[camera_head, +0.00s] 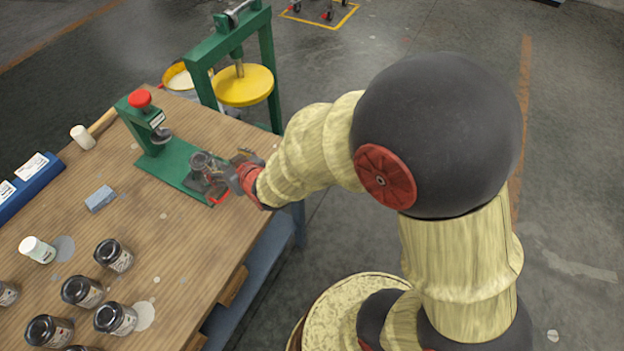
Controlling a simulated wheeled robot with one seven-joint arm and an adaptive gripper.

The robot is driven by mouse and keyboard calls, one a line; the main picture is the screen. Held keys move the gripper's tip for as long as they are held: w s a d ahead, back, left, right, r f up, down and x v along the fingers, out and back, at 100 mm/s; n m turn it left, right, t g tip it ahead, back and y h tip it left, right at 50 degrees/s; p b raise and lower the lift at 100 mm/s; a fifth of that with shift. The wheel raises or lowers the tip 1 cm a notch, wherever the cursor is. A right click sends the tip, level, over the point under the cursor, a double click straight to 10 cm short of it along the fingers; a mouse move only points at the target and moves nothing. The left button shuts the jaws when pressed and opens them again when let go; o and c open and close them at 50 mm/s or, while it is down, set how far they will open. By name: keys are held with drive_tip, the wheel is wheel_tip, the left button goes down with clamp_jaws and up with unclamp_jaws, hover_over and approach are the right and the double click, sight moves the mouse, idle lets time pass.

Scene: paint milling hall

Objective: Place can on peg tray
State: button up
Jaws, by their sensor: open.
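My gripper (216,173) reaches in from the right, low over the right end of a green base plate on the wooden table, and is open. A small can with a grey round top (202,161) is at its fingertips; whether the fingers touch it cannot be told. A dark tray with a red edge (221,198) lies under and beside the gripper, mostly hidden; its pegs cannot be made out. Several cans with dark lids stand at the table's lower left, among them one can (114,256) and another can (115,319).
A green press with a red knob (139,98) stands just left of the gripper. A tall green frame with a yellow disc (244,86) stands behind. A mallet (84,137), grey block (100,198) and white bottle (37,249) are on the table (190,260). Its front right is clear.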

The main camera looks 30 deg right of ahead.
drive_tip(key=s+d+r+m+g+h, duration=0.1)
drive_tip(key=s+d+r+g+h, duration=0.15)
drive_tip(key=s+d+r, duration=0.7)
drive_tip(key=s+d+r+g, duration=0.1)
drive_tip(key=s+r, duration=0.2)
drive_tip(key=s, duration=0.6)
drive_tip(key=s+d+r+m+g, duration=0.1)
drive_tip(key=s+d+r+g, duration=0.1)
drive_tip(key=s, duration=0.6)
drive_tip(key=shift+s+d+r+m, duration=0.3)
drive_tip(key=shift+s+r, duration=0.05)
drive_tip(key=shift+r, duration=0.45)
drive_tip(key=shift+g, duration=0.25)
drive_tip(key=shift+c, duration=0.2)
